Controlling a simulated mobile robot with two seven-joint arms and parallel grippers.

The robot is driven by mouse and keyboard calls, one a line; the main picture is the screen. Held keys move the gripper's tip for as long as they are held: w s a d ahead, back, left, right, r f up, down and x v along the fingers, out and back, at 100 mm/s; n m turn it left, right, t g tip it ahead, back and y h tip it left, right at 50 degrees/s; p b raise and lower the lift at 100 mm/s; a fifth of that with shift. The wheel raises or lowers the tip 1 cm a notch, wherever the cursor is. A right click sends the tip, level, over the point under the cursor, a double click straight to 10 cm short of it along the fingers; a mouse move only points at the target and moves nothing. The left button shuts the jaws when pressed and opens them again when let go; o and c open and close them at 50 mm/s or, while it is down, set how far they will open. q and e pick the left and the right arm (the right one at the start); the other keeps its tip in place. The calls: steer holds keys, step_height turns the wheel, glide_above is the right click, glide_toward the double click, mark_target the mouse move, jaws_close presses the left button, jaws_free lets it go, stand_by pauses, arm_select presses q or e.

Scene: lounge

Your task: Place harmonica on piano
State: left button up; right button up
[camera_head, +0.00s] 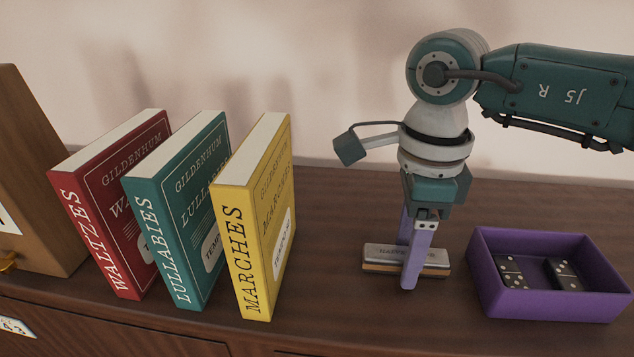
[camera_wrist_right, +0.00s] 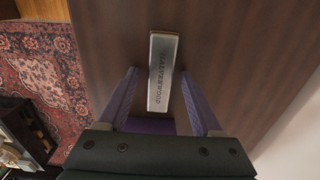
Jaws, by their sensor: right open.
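The harmonica (camera_head: 436,257) is a flat silver and wood-coloured bar lying on a dark brown wooden top (camera_head: 345,215). It also shows in the right wrist view (camera_wrist_right: 163,60), with lettering along its cover. My right gripper (camera_head: 408,265) points down over it with its purple fingers open. One finger stands on the near side of the harmonica and the other on the far side. In the right wrist view the harmonica's lower part lies between the fingers, with gaps on both sides. I cannot identify a piano in these views. My left gripper is not in view.
A purple tray (camera_head: 480,282) with black dominoes stands close to the right of the harmonica. Red (camera_head: 115,215), teal (camera_head: 185,215) and yellow (camera_head: 258,220) books stand to the left. A wooden object (camera_head: 40,180) stands at far left. A patterned rug (camera_wrist_right: 40,75) lies below the edge.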

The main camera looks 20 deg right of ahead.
steer(key=shift+r, duration=0.4)
step_height(320, 180, up, 12)
steer(key=b, duration=0.3)
steer(key=shift+f, duration=0.2)
